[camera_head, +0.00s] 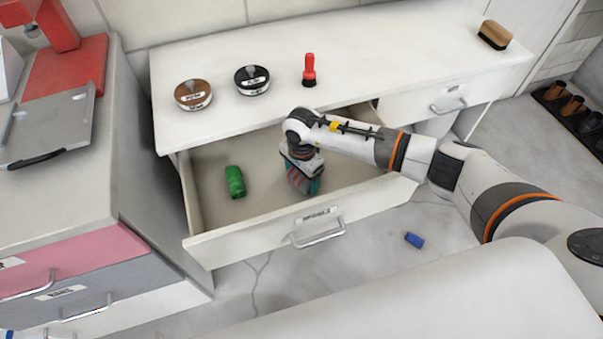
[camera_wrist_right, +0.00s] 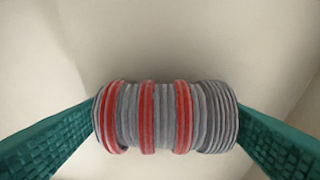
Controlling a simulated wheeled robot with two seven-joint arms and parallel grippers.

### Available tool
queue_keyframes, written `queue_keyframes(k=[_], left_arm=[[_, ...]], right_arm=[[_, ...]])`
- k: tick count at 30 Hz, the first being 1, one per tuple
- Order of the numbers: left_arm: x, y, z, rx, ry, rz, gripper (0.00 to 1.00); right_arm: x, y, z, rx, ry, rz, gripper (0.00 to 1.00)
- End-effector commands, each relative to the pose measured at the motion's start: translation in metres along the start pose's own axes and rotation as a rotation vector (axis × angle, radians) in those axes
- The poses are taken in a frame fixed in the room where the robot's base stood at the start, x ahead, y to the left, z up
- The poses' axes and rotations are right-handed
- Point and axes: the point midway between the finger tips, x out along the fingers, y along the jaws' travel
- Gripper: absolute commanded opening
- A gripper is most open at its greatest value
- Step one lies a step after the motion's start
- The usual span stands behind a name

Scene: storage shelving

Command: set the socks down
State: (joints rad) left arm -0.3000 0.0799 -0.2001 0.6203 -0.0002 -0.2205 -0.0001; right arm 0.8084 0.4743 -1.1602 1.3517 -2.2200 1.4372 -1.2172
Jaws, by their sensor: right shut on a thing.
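The socks (camera_wrist_right: 165,117) are a grey roll with red stripes, held between the two green fingers of my right gripper in the right wrist view. In the head view my right gripper (camera_head: 303,182) reaches down into the open drawer (camera_head: 215,242), and the socks show as a small grey and red patch between its fingers. The pale drawer floor lies behind the socks in the wrist view. I cannot tell whether the socks touch it. My left gripper is not in view.
A green rolled item (camera_head: 235,182) lies in the drawer's left part. Two round tins, brown-topped (camera_head: 193,95) and black-topped (camera_head: 252,80), a red-handled tool (camera_head: 309,71) and a brush (camera_head: 494,35) stand on the counter. A blue item (camera_head: 414,240) lies on the floor.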

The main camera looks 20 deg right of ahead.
Motion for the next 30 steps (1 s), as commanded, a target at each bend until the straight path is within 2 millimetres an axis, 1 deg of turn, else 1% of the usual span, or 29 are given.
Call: queue_keyframes(k=[4, 8, 9, 12, 19, 21, 23, 26, 30], left_arm=[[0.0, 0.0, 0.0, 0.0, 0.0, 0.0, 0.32], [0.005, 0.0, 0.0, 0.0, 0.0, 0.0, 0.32], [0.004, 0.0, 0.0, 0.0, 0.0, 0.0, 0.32], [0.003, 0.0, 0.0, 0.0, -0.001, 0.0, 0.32], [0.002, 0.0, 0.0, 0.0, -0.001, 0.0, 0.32], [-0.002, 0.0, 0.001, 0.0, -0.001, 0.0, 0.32], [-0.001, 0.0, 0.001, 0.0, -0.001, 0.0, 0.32], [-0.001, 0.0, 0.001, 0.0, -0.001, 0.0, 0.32], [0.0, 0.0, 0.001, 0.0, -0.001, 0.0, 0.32]], right_arm=[[-0.001, 0.001, 0.0, 0.0, 0.0, 0.001, 0.59], [0.004, 0.001, 0.0, -0.001, 0.0, 0.001, 0.59], [0.002, 0.001, 0.0, -0.001, 0.0, 0.001, 0.86], [0.002, 0.001, 0.0, 0.0, 0.0, 0.001, 1.0], [0.001, 0.0, 0.0, 0.0, 0.0, 0.001, 1.0], [-0.003, 0.0, 0.0, 0.0, 0.0, 0.001, 1.0], [-0.008, 0.001, 0.0, -0.001, -0.001, 0.003, 1.0], [-0.026, 0.001, 0.001, -0.003, -0.002, 0.006, 1.0], [-0.058, 0.002, 0.001, -0.002, -0.002, 0.006, 1.0]])
